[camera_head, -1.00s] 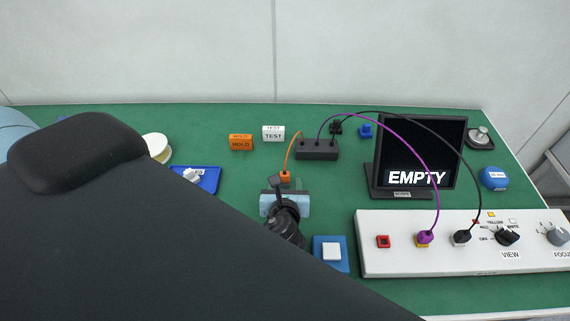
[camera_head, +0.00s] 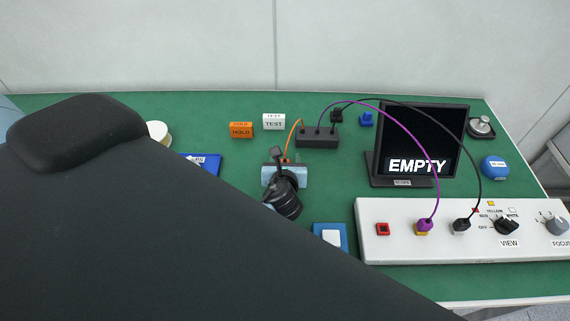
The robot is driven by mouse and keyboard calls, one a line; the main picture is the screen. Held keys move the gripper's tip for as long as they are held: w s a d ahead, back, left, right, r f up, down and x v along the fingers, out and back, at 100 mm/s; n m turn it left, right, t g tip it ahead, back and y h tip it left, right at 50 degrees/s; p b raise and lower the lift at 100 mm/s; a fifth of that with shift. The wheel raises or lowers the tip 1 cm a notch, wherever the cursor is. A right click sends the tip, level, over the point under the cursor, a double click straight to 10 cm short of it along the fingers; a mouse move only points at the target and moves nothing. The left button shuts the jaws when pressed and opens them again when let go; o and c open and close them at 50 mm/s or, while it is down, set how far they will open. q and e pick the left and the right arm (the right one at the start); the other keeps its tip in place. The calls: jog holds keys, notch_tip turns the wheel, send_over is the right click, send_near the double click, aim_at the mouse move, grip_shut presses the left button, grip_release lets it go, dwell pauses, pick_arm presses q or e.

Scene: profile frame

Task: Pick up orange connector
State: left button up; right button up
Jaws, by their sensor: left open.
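The orange connector (camera_head: 287,160) is on the green table at the near end of an orange cable (camera_head: 292,137), which runs up to a black box (camera_head: 317,136). Only a small part of the connector shows. My left gripper (camera_head: 285,168), with light blue and black parts, is right at its near side and covers most of it. Its jaws are open; the fingertips are too small to tell whether they straddle the connector. My large dark arm hides the lower left of the view. My right gripper is not in view.
Orange HOLD (camera_head: 241,130) and white TEST (camera_head: 274,122) blocks stand behind. A monitor (camera_head: 420,144) reads EMPTY. A white control panel (camera_head: 400,250) holds purple and black plugs. A blue-based white button (camera_head: 330,237) is in front. Table between gripper and monitor is clear.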

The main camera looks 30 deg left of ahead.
pick_arm(q)
jog(key=shift+w+a+f, duration=0.25)
jog(key=shift+w+f, duration=0.05)
jog(key=shift+w, duration=0.05)
jog(key=c, duration=1)
jog(key=shift+c, duration=0.2)
jog(key=shift+r, duration=0.1)
